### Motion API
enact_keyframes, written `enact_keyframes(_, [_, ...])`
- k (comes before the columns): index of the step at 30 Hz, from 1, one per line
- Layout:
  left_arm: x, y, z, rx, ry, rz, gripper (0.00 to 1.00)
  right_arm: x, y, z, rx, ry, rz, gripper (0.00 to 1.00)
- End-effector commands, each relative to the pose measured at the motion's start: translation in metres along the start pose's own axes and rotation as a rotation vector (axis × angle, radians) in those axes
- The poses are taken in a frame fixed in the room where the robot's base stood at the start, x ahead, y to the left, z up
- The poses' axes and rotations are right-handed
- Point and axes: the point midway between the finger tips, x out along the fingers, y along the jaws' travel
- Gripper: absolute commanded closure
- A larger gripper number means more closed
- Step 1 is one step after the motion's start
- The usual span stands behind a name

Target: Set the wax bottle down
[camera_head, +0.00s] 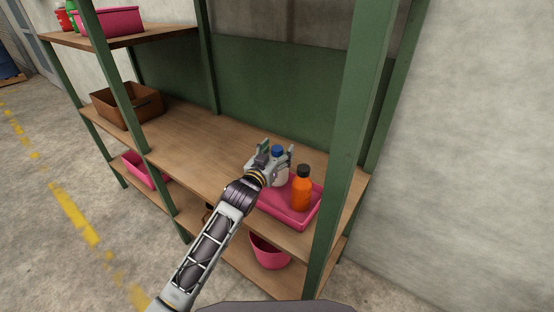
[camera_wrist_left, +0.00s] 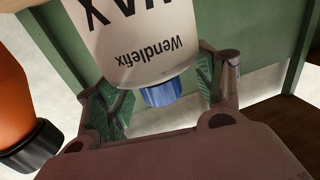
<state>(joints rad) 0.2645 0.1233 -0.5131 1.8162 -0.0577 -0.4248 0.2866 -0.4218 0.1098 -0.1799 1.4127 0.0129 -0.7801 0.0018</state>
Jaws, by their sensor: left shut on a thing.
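The wax bottle (camera_head: 280,177) is white with a blue cap. It stands about upright in or just over the left part of the pink tray (camera_head: 293,219) on the middle shelf; I cannot tell whether its base touches the tray. My left gripper (camera_head: 277,160) is shut on it. In the left wrist view the bottle (camera_wrist_left: 140,38), lettered "WAX" and "Wendlefix", sits between the two green-padded fingers of the gripper (camera_wrist_left: 158,88), its cap towards the palm. My right gripper is not in view.
An orange bottle (camera_head: 301,191) with a black cap stands in the tray, close right of the wax bottle. A green post (camera_head: 345,140) rises at the shelf's front right. A brown basket (camera_head: 127,105) stands at the left; the shelf between is clear.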

Motion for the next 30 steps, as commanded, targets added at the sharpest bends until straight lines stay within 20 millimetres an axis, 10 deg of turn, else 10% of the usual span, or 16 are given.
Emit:
enact_keyframes(24, [0.0,0.0,0.033,-0.001,0.002,0.0,0.91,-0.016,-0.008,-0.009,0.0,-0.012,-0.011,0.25])
enact_keyframes(25, [0.0,0.0,0.035,-0.001,-0.002,0.0,0.28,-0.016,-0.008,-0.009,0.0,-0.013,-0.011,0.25])
enact_keyframes(30, [0.0,0.0,0.034,0.0,-0.002,0.0,0.1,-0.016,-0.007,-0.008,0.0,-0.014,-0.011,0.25])
